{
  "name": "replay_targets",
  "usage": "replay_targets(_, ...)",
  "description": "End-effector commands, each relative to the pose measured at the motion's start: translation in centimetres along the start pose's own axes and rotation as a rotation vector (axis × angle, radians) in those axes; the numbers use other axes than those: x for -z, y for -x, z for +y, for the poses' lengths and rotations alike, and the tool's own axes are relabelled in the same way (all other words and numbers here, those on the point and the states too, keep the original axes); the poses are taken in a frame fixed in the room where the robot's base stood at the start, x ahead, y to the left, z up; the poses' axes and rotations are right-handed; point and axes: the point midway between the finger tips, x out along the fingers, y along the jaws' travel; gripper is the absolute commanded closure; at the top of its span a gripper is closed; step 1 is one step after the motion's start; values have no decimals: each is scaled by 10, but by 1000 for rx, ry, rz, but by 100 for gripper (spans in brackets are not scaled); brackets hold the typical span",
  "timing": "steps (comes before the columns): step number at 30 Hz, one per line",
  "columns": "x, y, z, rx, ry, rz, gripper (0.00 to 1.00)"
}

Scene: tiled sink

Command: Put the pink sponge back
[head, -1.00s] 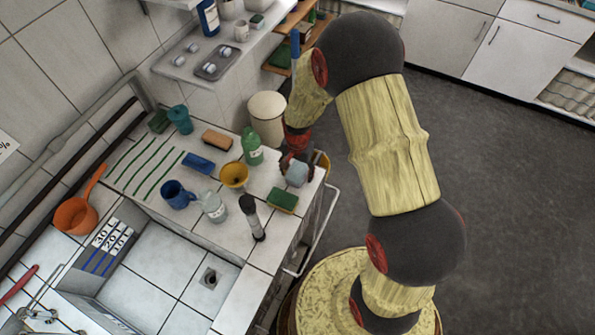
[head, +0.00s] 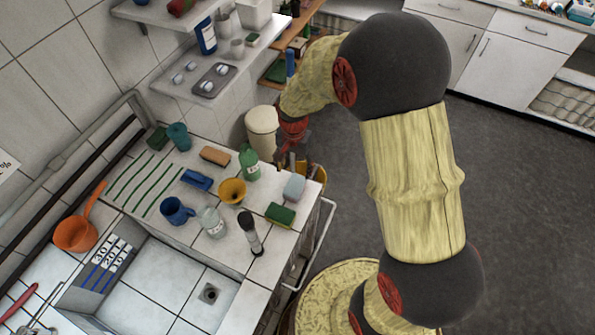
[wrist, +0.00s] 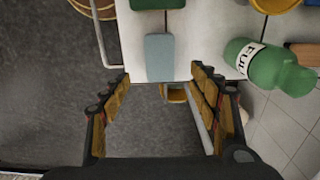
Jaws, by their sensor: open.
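No sponge here looks clearly pink. A pale blue-grey block, perhaps a sponge (head: 294,187), lies on the counter's right end; the wrist view shows it (wrist: 160,57) ahead between my fingers, not gripped. An orange-brown sponge (head: 214,156) lies farther left on the counter, near the green stripes (head: 150,183). A green-and-yellow sponge (head: 280,215) lies near the counter's front edge. My gripper (wrist: 160,76) is open and empty, just off the counter's right end. In the head view, my gripper (head: 289,162) is small and partly unclear.
The sink basin (head: 175,285) is at front left. A rail (head: 327,235) and yellow bucket (head: 319,176) border the counter's end.

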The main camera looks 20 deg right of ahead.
Motion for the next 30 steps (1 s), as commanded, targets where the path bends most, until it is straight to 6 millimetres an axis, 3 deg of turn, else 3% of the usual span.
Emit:
replay_targets(4,-2,32,2,24,45,25,39)
replay_targets(8,-10,86,11,65,138,75,39)
replay_targets(12,-28,145,29,107,260,140,39)
replay_targets(18,-63,213,63,154,433,242,39)
replay_targets(24,-103,259,103,184,599,352,39)
replay_targets(30,-133,278,133,193,721,435,39)
